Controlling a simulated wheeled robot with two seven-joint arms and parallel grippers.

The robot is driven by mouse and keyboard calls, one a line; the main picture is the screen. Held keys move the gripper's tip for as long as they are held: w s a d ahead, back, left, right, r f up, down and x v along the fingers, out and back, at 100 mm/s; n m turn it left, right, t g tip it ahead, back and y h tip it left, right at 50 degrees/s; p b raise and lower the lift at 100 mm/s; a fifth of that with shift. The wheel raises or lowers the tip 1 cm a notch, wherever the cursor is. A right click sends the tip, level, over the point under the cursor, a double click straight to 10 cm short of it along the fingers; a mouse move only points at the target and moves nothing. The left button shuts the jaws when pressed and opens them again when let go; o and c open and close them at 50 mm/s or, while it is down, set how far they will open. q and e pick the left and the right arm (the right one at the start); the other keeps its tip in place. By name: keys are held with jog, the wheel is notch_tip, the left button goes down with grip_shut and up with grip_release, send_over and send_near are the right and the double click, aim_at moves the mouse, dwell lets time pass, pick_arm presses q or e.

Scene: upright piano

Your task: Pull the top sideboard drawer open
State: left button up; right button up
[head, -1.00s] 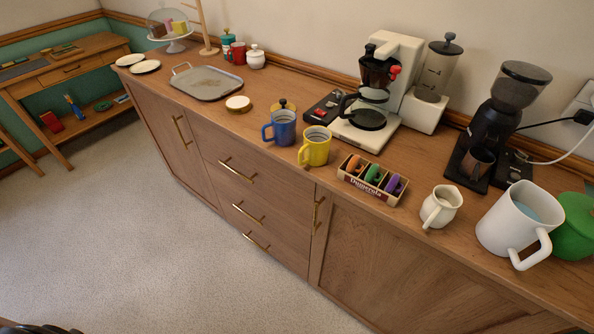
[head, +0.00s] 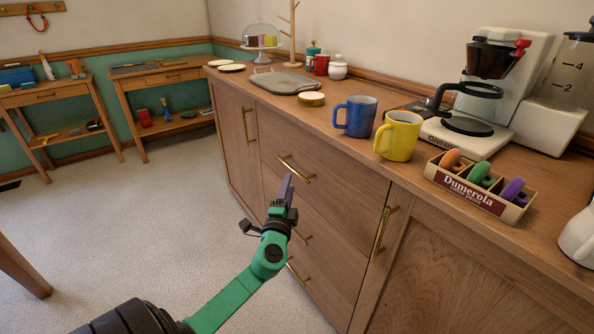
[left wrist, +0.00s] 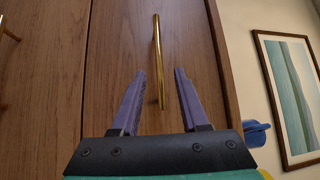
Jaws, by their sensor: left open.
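The top sideboard drawer (head: 330,172) is flush with the front of the wooden sideboard, below the blue mug. Its brass bar handle (head: 297,170) runs across the drawer front. My left gripper (head: 286,186) reaches in from the left, its purple fingertips close to the handle. In the left wrist view the handle (left wrist: 157,45) lies lengthwise between the two open fingers (left wrist: 160,72), its near end reaching between the tips. The fingers stand on either side of it and are not closed on it. My right gripper is not in view.
Two lower drawer handles (head: 299,270) sit below. A blue mug (head: 356,116), a yellow mug (head: 397,136) and a rack of doughnuts (head: 478,186) stand near the counter's front edge. The carpet (head: 180,215) before the sideboard is mostly clear.

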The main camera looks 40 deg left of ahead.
aim_at(293, 170)
pick_arm(q)
jog(key=x, duration=0.7)
jog(key=shift+w+a, duration=0.1)
jog(key=shift+w, duration=0.2)
grip_shut()
jog(key=shift+f, duration=0.1)
dwell(0.8)
